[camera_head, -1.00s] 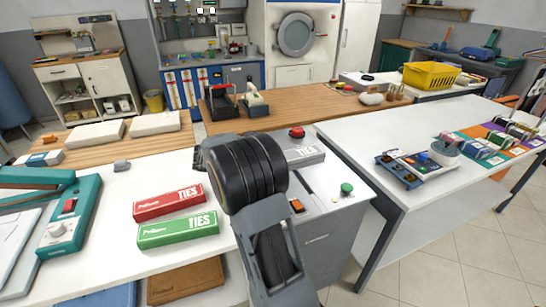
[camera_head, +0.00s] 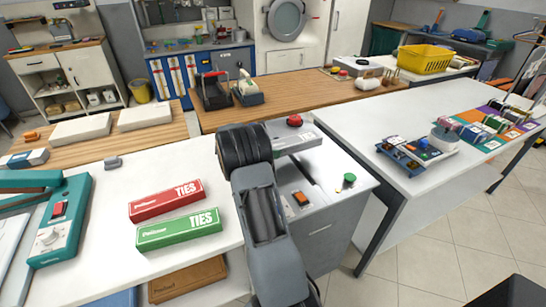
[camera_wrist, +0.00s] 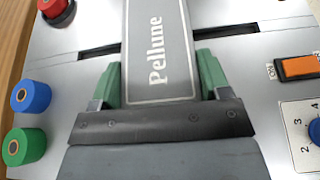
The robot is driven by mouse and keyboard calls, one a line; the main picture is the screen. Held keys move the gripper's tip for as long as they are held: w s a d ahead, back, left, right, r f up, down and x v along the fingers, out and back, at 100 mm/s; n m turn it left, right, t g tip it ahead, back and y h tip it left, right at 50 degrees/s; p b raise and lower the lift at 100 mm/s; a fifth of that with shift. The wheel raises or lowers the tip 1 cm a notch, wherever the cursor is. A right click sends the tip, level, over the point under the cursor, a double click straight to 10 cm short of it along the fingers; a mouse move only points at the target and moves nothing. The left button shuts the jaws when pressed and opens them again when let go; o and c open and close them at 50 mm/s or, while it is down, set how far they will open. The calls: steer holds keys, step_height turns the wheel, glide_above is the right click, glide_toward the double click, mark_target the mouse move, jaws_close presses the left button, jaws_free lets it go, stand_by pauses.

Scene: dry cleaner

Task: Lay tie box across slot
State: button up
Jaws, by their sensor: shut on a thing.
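A grey tie box (camera_head: 297,142) is over the top of the grey machine (camera_head: 345,203), near its red button. In the wrist view the box (camera_wrist: 158,35), marked "Pellune", lies between the green fingers of my gripper (camera_wrist: 158,82), which is shut on it. The dark slot (camera_wrist: 238,31) shows on both sides of the box, and the box crosses it roughly at right angles. The box hides the slot's middle. I cannot tell whether the box touches the panel. In the head view my arm hides the gripper.
Red (camera_head: 165,200) and green (camera_head: 180,229) tie boxes lie on the white counter at left. The panel carries a red button (camera_head: 294,120), a green button (camera_head: 349,180), an orange switch (camera_head: 300,198) and, in the wrist view, a blue knob (camera_wrist: 31,95).

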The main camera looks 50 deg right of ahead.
steer(key=shift+w+d+f, duration=0.1)
steer(key=shift+d+f, duration=0.5)
steer(key=shift+f, duration=0.15)
step_height(320, 180, down, 3)
steer(key=shift+d+f, duration=0.15)
steer(key=shift+f+b, duration=0.35)
steer(key=shift+f, duration=0.25)
steer(key=o, duration=1)
steer(key=shift+c, duration=0.2)
